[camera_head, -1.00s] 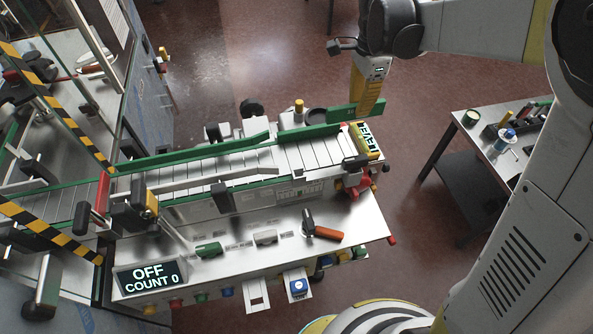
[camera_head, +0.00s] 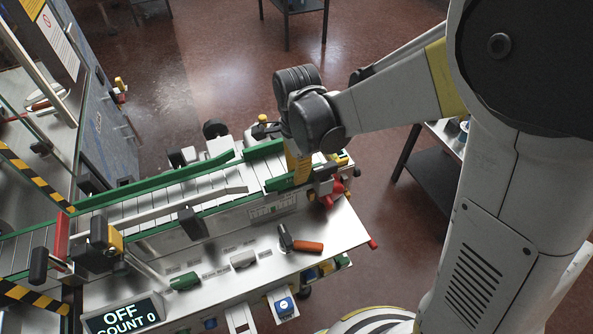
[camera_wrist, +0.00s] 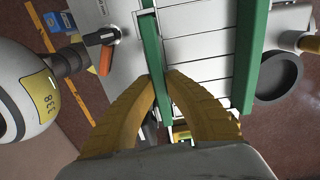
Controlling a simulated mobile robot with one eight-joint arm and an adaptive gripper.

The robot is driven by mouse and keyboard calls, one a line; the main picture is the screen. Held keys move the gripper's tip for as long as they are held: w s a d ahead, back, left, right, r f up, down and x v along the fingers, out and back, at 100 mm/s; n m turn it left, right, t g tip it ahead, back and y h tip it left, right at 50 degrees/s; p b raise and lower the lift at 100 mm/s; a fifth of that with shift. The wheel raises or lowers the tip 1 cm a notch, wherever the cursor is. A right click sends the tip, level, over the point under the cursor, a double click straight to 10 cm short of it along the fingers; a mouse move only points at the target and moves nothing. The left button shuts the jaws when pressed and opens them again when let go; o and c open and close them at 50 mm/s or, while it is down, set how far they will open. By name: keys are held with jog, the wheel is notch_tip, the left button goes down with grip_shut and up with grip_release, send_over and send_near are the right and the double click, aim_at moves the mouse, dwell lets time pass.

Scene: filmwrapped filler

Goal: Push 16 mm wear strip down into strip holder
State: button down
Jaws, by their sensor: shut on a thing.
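My gripper (camera_head: 297,178) is above the near right end of the conveyor in the head view, with its yellow fingers pointing down. It is shut on a green wear strip (camera_head: 279,184), part of which shows left of the fingers. In the wrist view, my gripper (camera_wrist: 161,76) has both yellow fingertips against the green strip (camera_wrist: 151,45), which runs lengthwise along the near side of the slatted belt. The strip holder cannot be told apart clearly; the fingers and strip cover that side. I cannot tell whether the strip is seated or above its holder.
The slatted conveyor (camera_head: 140,213) has a green far guide rail (camera_head: 150,186). The display (camera_head: 121,318) reads OFF, COUNT 0. A red knob (camera_head: 332,193) is close right of my gripper.

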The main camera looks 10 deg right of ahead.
jog(key=shift+s, duration=0.1)
jog(key=shift+f, duration=0.25)
jog(key=c, duration=1.6)
grip_release()
jog(key=shift+o, duration=0.2)
jog(key=shift+r, duration=0.1)
notch_tip(320, 180, up, 12)
jog(key=p, duration=0.3)
jog(key=s+d+r+n+t, duration=0.2)
jog(key=s+d+n+t, duration=0.1)
jog(key=s+d+n, duration=0.2)
jog(key=s+d+r+n+t, duration=0.2)
jog(key=s+d+n+t, duration=0.2)
jog(key=s+d+n, duration=0.2)
jog(key=d+n, duration=0.2)
jog(key=n, duration=0.1)
jog(key=shift+r+n, duration=0.25)
jog(key=shift+n, duration=0.15)
